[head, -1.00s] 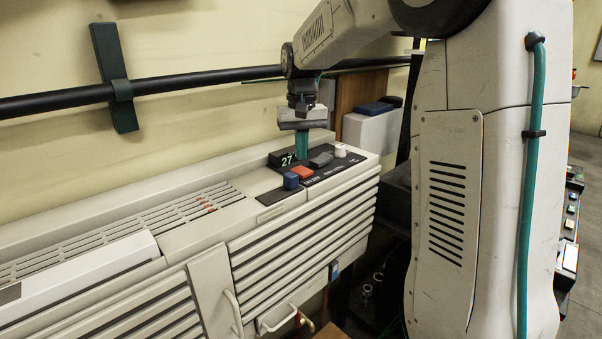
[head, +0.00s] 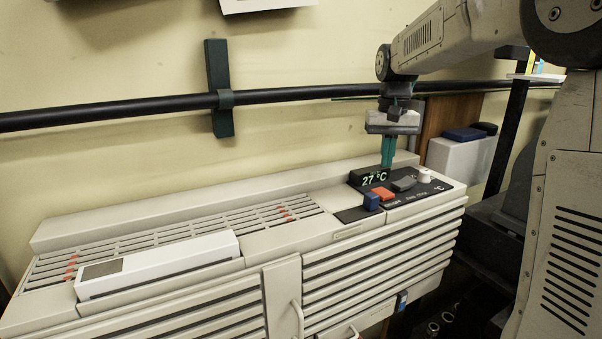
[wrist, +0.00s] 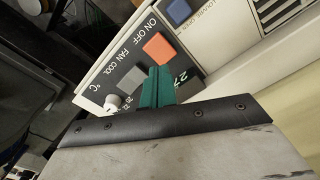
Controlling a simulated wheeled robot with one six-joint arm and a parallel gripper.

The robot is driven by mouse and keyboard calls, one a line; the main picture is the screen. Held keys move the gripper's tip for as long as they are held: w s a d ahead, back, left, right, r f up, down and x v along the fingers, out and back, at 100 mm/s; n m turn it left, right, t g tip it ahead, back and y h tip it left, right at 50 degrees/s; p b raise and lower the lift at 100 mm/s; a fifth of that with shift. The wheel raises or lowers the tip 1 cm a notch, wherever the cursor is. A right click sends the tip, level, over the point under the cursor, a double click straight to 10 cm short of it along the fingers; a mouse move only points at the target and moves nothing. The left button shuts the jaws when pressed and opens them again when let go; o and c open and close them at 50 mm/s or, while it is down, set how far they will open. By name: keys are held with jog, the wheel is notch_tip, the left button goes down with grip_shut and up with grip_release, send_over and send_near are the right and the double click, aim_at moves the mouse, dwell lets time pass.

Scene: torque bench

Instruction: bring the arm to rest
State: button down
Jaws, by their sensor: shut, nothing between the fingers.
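My gripper (head: 388,152) hangs from my arm over the right end of the beige air-conditioner unit (head: 290,240), pointing down. Its green fingers are together with nothing between them. In the head view the fingertips are just behind the dark control panel (head: 400,190), close to the lit display (head: 374,177) reading 27 °C. In the wrist view the shut fingers (wrist: 156,84) overlap the panel beside the orange button (wrist: 159,47) and the grey switch (wrist: 133,79). I cannot tell whether the fingertips touch the panel.
A black pipe (head: 290,94) runs along the wall behind, on a green bracket (head: 220,88). A pale box (head: 460,154) with dark blue items stands at the right. The wall above the unit is mostly clear.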

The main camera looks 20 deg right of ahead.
jog(key=shift+f, duration=0.2)
jog(key=shift+g, duration=0.3)
jog(key=s+f, duration=0.1)
jog(key=s, duration=0.1)
jog(key=s+a+f, duration=0.1)
jog(key=shift+s+a+f, duration=0.1)
jog(key=shift+s+f, duration=0.2)
jog(key=shift+s, duration=0.1)
jog(key=s+a+f+n, duration=0.1)
jog(key=s+a, duration=0.2)
jog(key=s, duration=0.6)
jog(key=s+a+f+n+t, duration=0.1)
jog(key=s+a, duration=0.3)
jog(key=s, duration=0.6)
jog(key=s+a+f+n+t, duration=0.1)
jog(key=s+a, duration=0.3)
jog(key=s, duration=0.5)
jog(key=shift+s+f+n, duration=0.35)
jog(key=shift+f+n, duration=0.05)
